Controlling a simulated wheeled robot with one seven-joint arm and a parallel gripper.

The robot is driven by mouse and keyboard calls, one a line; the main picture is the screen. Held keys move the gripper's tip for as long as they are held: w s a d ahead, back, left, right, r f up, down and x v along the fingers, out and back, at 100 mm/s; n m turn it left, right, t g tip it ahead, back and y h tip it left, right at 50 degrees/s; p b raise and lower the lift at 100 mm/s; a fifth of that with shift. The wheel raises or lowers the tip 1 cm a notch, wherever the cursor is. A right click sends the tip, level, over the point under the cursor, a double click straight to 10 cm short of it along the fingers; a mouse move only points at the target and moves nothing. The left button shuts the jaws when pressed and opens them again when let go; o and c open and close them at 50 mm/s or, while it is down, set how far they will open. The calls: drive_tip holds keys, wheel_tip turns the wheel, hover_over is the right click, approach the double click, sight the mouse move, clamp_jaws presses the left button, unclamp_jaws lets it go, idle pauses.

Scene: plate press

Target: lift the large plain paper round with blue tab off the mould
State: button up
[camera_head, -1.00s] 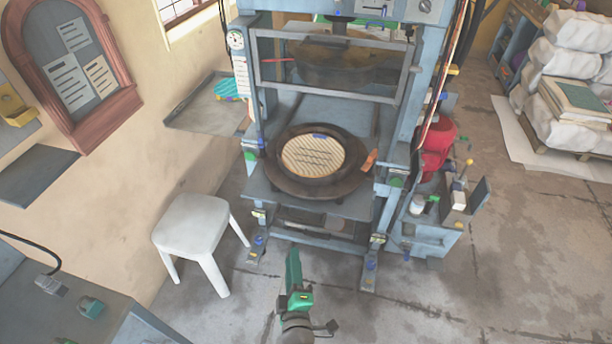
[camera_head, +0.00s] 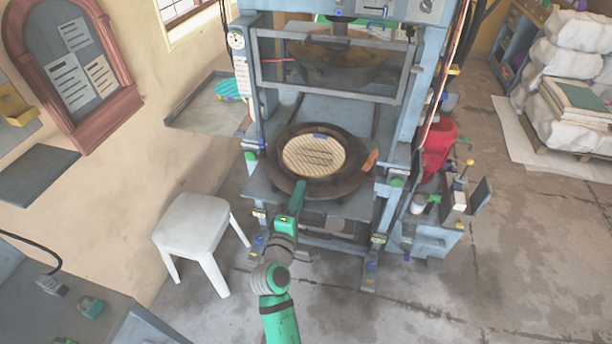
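The paper round (camera_head: 313,157) lies in the dark round mould (camera_head: 347,180) on the press bed. It is cream-coloured with a patterned surface, and a small blue tab (camera_head: 320,136) shows at its far edge. My gripper (camera_head: 298,190) is in front of the mould, near its front-left rim, with green parts pointing up towards it. It appears apart from the paper round. Its fingertips are too small to tell whether they are open or shut.
The press frame (camera_head: 397,180) rises on both sides of the mould, with a raised guard (camera_head: 330,89) above it. An orange-brown piece (camera_head: 371,160) sits at the mould's right rim. A white stool (camera_head: 192,228) stands at the left.

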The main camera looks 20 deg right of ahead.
sight(303, 174)
drive_tip(key=shift+x, duration=3.25)
drive_tip(key=shift+c, duration=0.7)
clamp_jaws()
drive_tip(key=shift+w+r, duration=0.1)
drive_tip(key=shift+r, duration=1.15)
drive_tip(key=shift+a, duration=0.3)
drive_tip(key=s+a+r, duration=0.5)
drive_tip(key=s+a, duration=0.2)
drive_tip(key=s, duration=0.5)
